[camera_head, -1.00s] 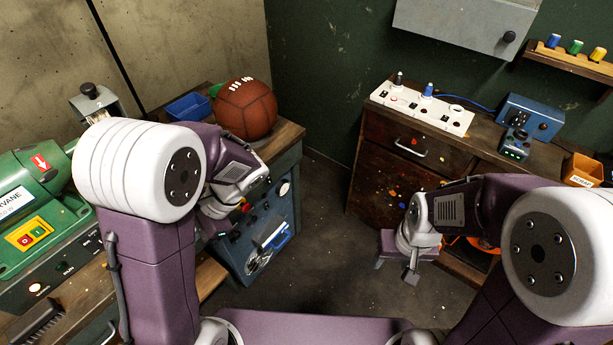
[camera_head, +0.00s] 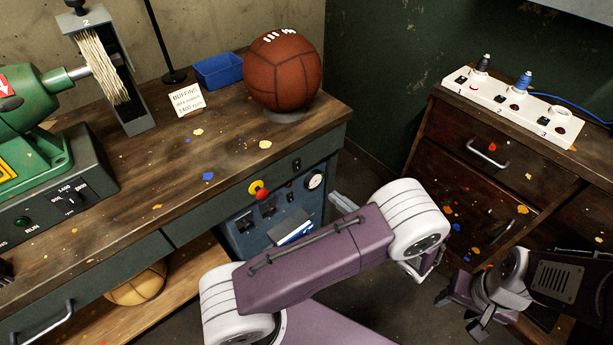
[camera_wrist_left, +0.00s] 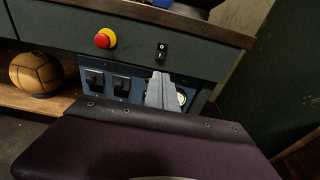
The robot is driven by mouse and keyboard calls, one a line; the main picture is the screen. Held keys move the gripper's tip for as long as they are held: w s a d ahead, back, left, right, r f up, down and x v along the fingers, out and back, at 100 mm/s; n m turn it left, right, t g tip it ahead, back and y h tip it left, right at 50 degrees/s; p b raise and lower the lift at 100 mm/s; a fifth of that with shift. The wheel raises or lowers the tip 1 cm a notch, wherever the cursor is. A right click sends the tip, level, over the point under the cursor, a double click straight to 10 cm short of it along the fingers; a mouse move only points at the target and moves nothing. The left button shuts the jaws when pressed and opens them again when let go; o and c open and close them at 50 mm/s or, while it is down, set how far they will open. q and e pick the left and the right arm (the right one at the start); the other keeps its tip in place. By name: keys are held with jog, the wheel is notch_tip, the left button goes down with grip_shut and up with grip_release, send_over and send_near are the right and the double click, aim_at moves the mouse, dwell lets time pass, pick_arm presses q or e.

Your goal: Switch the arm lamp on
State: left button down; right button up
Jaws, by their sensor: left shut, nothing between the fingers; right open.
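A thin black pole on a round base (camera_head: 174,76), possibly the arm lamp's stand, stands at the back of the workbench in the head view; its upper part is out of frame. My right gripper (camera_head: 463,309) is open and empty.
A brown leather ball (camera_head: 283,72) rests on the bench near a blue tray (camera_head: 219,70) and a buffing sign (camera_head: 187,100). A tan ball (camera_head: 137,285) lies on the lower shelf. A white power strip (camera_head: 510,108) lies on the right cabinet.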

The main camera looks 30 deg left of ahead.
aim_at(298, 168)
pick_arm(q)
jog(key=b+x, duration=0.3)
jog(key=x, duration=1)
jog(key=shift+s, duration=0.1)
jog(key=shift+a, duration=0.5)
jog(key=shift+w, duration=0.25)
